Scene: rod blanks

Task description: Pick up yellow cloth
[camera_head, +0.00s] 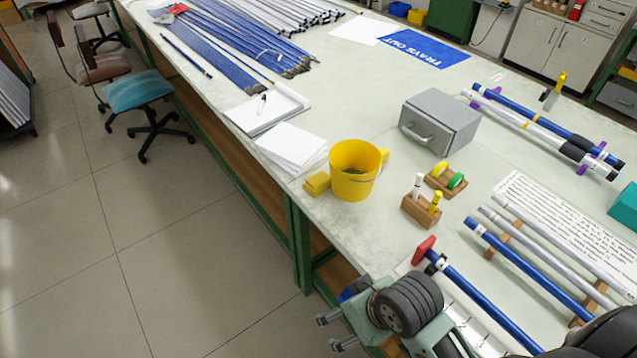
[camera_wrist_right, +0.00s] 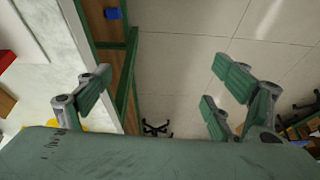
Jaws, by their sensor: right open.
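A small yellow folded piece (camera_head: 317,184), which looks like the yellow cloth, lies on the table beside the yellow bucket (camera_head: 354,172). A sliver of yellow at lower left there is mostly hidden by the gripper body. My left gripper is not in view.
Papers (camera_head: 292,148) lie behind the bucket. A grey metal box (camera_head: 440,122), a wooden marker holder (camera_head: 421,209) and a tape holder (camera_head: 446,180) stand to its right. A red-ended blue rod (camera_head: 480,297) and other rods (camera_head: 530,268) lie nearer.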

